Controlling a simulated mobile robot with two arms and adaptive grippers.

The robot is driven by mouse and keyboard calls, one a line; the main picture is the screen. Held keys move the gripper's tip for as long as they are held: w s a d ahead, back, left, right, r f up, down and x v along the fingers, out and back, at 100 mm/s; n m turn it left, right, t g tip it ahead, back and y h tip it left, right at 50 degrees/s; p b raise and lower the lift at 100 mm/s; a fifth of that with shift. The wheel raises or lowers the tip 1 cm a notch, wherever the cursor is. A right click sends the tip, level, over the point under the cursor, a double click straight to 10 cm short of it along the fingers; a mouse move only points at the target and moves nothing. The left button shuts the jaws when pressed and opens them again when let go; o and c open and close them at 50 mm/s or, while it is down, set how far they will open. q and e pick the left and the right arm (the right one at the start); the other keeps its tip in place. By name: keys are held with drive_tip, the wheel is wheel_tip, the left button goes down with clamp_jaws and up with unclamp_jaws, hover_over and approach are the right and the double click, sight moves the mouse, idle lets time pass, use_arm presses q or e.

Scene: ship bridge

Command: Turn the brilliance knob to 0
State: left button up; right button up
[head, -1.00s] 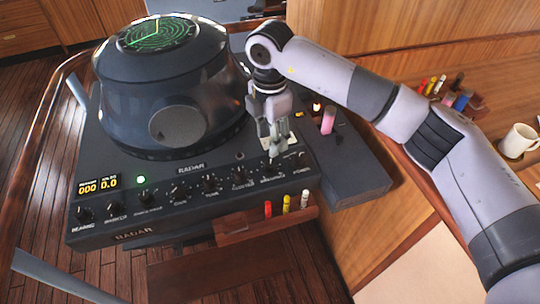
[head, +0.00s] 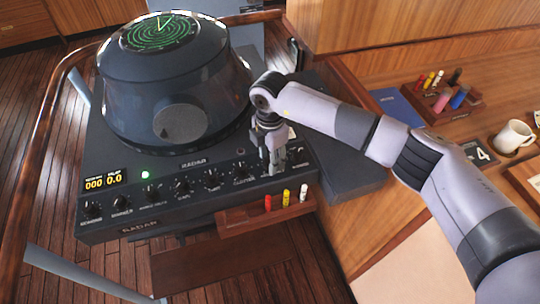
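The radar console (head: 150,225) has a row of black knobs along its sloping front panel. The brilliance knob is near the right end of this row, in the head view. It is mostly hidden by my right gripper (head: 276,170), which points down over it with its fingers close together. I cannot tell whether the fingertips touch or grip the knob, and its pointer setting cannot be read. The clutter knob (head: 240,169) is just left of the gripper. My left gripper is not in view.
The radar hood (head: 175,85) rises behind the panel, close to my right gripper. A wooden holder (head: 240,219) with red, yellow and white markers is below the panel. A marker tray (head: 470,101) and a white mug (head: 513,137) are on the right desk.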

clamp_jaws()
idle(0.4)
